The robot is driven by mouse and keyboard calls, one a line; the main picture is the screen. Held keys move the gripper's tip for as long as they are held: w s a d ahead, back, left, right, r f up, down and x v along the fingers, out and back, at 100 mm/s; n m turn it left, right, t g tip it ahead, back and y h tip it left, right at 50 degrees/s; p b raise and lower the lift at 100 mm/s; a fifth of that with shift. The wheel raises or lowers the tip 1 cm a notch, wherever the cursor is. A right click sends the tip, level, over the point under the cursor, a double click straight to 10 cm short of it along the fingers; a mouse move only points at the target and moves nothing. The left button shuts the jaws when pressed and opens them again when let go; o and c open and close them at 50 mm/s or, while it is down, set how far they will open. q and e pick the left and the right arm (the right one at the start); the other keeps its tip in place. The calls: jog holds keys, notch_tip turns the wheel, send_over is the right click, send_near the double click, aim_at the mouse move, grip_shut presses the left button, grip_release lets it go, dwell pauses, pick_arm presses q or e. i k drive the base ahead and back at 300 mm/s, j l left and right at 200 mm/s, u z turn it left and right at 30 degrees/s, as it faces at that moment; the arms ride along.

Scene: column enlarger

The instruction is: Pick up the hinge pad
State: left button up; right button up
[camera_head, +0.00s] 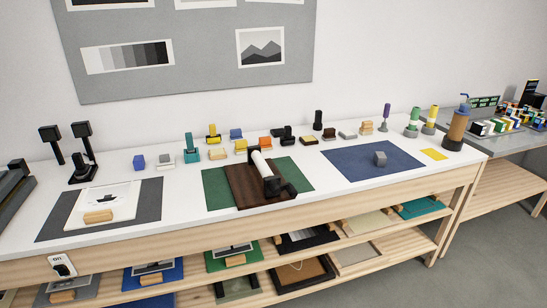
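I cannot tell for sure which piece is the hinge pad. Neither of my grippers is in view.
A grey mat (52,227) with a white sheet and a wooden block (98,216) lies at the left. A yellow square (434,154) lies at the right beside a brown cup (456,130). Shelves below hold framed boards. Bare white tabletop shows between the mats.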

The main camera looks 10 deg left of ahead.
aim_at(329, 133)
jog(key=u, duration=0.5)
jog(key=l+u, duration=0.35)
jog(key=l, duration=0.15)
jog(key=i+l+u, duration=0.1)
jog(key=l+u, duration=0.25)
jog(key=l, duration=0.15)
jog(key=l+u, duration=0.35)
jog(key=k+l, duration=0.05)
jog(key=l, duration=0.05)
